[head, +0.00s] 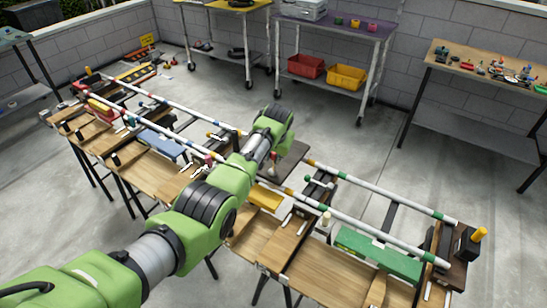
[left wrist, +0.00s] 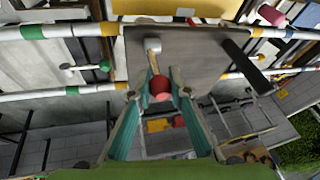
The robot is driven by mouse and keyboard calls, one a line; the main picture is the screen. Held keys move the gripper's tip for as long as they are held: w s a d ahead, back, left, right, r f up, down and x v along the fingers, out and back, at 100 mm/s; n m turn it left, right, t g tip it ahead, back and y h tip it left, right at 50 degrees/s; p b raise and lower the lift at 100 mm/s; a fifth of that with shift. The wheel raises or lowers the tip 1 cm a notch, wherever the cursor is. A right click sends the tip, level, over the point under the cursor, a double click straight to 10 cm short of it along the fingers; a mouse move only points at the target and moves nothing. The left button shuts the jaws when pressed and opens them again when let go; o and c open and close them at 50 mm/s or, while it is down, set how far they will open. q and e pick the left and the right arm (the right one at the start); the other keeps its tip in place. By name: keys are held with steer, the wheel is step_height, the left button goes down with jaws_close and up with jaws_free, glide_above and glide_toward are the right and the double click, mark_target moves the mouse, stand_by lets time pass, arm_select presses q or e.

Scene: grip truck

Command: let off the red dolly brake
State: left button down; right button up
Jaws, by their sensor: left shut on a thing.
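The red brake knob (left wrist: 160,87) is a ball on the end of a short pale lever (left wrist: 153,55) in the left wrist view. The lever stands against a grey-brown plate (left wrist: 195,62). My left gripper (left wrist: 160,94) has its teal fingers closed in on the red knob, one on each side. In the head view, my left arm crosses the middle, and its wrist hides most of the gripper. The dark plate (head: 294,153) shows just right of that wrist. My right gripper is in neither view.
White rails with coloured bands (head: 390,195) run along the wooden benches. A lever with a green ball (left wrist: 105,66) stands left of my gripper in the left wrist view. A green block (head: 375,255) lies at front right. Concrete floor is open behind the rails.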

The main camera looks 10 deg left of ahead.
arm_select(q)
steer(key=shift+d+f, duration=0.1)
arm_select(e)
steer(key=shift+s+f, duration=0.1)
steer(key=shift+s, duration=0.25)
arm_select(q)
steer(key=c, duration=2.1)
jaws_free()
steer(key=shift+o, duration=1.1)
steer(key=shift+w, duration=0.15)
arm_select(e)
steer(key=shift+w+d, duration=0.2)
arm_select(q)
steer(key=v, duration=1.2)
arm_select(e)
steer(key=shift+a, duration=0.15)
arm_select(q)
steer(key=shift+w, duration=0.15)
